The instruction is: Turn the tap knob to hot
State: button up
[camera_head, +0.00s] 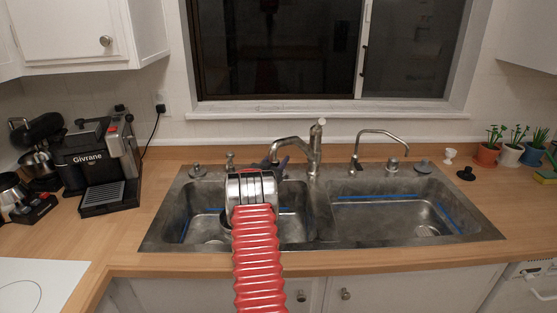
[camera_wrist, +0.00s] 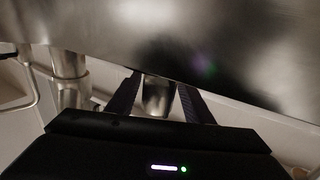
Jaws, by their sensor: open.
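The main tap (camera_head: 314,155) stands behind the divider of the double sink, its curved spout reaching left. A small pale knob or lever (camera_head: 322,122) shows at its top; I cannot tell its setting. My gripper (camera_head: 278,164) is over the back of the left basin, near the spout's end and left of the tap's body. In the wrist view my gripper (camera_wrist: 158,82) is open, with a dark finger on either side of a short metal cylinder (camera_wrist: 158,98), perhaps the spout's end. I cannot tell whether they touch. A metal post (camera_wrist: 68,68) stands to the left there.
The sink rim (camera_head: 350,244) surrounds two basins. A thinner second tap (camera_head: 378,134) stands to the right. A coffee machine (camera_head: 104,165) is at the left, and potted plants (camera_head: 510,150) are at the right. The window sill (camera_head: 320,109) runs behind the taps.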

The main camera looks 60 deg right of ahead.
jog(key=shift+d, duration=0.3)
jog(key=c, duration=1)
jog(key=shift+w+d, duration=0.1)
jog(key=shift+w, duration=0.05)
jog(key=shift+c, duration=0.2)
